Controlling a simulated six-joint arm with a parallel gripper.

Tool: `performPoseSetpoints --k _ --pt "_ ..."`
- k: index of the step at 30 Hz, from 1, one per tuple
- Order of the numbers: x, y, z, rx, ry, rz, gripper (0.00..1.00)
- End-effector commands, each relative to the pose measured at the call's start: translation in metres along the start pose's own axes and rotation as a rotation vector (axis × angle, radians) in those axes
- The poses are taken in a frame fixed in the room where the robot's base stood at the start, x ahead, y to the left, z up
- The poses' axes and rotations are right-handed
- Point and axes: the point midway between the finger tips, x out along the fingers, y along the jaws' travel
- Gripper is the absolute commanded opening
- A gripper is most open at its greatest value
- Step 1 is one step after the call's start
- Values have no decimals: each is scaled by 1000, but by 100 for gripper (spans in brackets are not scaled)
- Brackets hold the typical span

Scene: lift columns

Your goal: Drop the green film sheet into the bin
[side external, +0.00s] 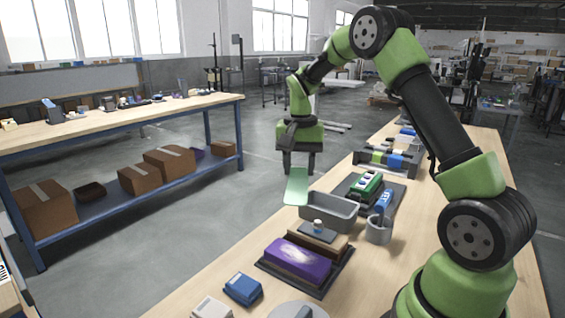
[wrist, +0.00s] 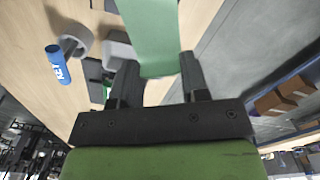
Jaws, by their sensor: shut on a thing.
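The green film sheet (side external: 296,187) hangs flat and pale below my gripper (side external: 298,166) in the side view. My gripper is shut on it and holds it in the air. In the wrist view the sheet (wrist: 152,35) stretches away from between the two dark fingers of my gripper (wrist: 160,80). The grey bin (side external: 335,216) is an open rectangular box on the table. The sheet appears at the bin's left end in the side view, its lower edge near the rim. I cannot tell whether it is over the bin. The bin's floor is mostly hidden.
A grey cup (side external: 378,230) with a blue marker (side external: 384,202) stands right of the bin. A green-and-white block (side external: 366,184) sits on a dark tray behind it. A purple pad (side external: 297,261) lies in front. Open floor lies left of the table.

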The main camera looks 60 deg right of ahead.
Motion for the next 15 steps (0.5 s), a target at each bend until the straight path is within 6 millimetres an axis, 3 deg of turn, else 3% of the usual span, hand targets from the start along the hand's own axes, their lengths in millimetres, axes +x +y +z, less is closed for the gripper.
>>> performPoseSetpoints --k 6,15 --pt "21 37 -33 644 -2 3 26" --pt "48 91 -67 1501 -1 2 26"
